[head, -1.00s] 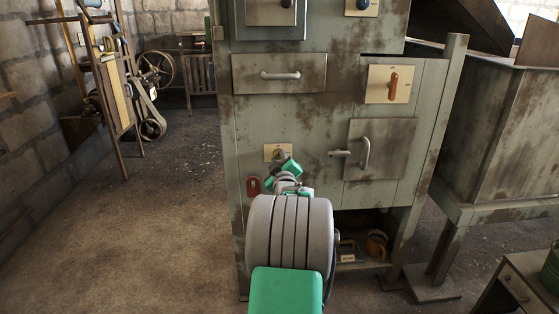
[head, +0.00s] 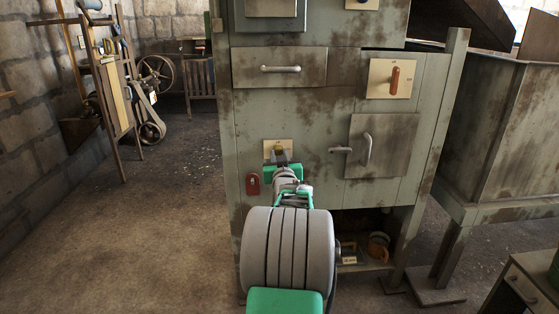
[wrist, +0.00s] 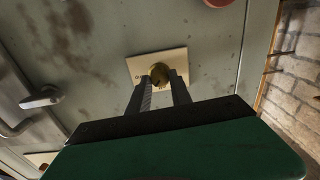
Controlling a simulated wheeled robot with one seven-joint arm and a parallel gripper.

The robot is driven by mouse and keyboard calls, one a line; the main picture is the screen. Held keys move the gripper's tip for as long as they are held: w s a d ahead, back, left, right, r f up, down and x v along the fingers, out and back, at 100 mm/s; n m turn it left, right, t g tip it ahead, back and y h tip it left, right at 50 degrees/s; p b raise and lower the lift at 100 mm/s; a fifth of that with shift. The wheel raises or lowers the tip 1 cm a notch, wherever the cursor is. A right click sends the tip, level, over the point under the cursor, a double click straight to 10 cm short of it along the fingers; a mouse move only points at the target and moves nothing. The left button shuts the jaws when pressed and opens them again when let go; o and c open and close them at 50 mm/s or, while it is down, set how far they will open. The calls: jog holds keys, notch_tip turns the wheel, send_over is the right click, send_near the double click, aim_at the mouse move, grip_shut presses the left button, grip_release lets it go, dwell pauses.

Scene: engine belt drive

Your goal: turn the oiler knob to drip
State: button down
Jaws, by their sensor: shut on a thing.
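The oiler knob is a small brass knob (wrist: 160,73) on a square cream plate (wrist: 140,66), on the front of the green-grey cabinet. The plate also shows low on the cabinet in the head view (head: 269,146). My gripper (wrist: 161,80) has its two dark fingers on either side of the knob, shut on it. In the head view my gripper (head: 280,157) is in front of the plate and covers part of it. The knob's pointer and the plate's markings are too small to read.
A small door with a bar handle (head: 367,150) and a latch (head: 340,150) is to the right. An orange lever (head: 394,77) on a plate is above it. A red fitting (head: 253,184) is at lower left.

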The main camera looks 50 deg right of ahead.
jog(key=m+b, duration=0.1)
jog(key=m, duration=0.3)
jog(key=shift+m, duration=0.3)
jog(key=shift+m+g+b, duration=0.3)
jog(key=shift+m+b, duration=0.15)
jog(key=shift+m, duration=2.25)
jog(key=c, duration=1.2)
grip_release()
jog(key=shift+o, duration=0.2)
jog(key=p+v, duration=0.1)
jog(key=v, duration=0.6)
jog(key=shift+s+a+f+p, duration=0.15)
jog(key=shift+a+f+p, duration=0.05)
jog(key=shift+a+p, duration=0.15)
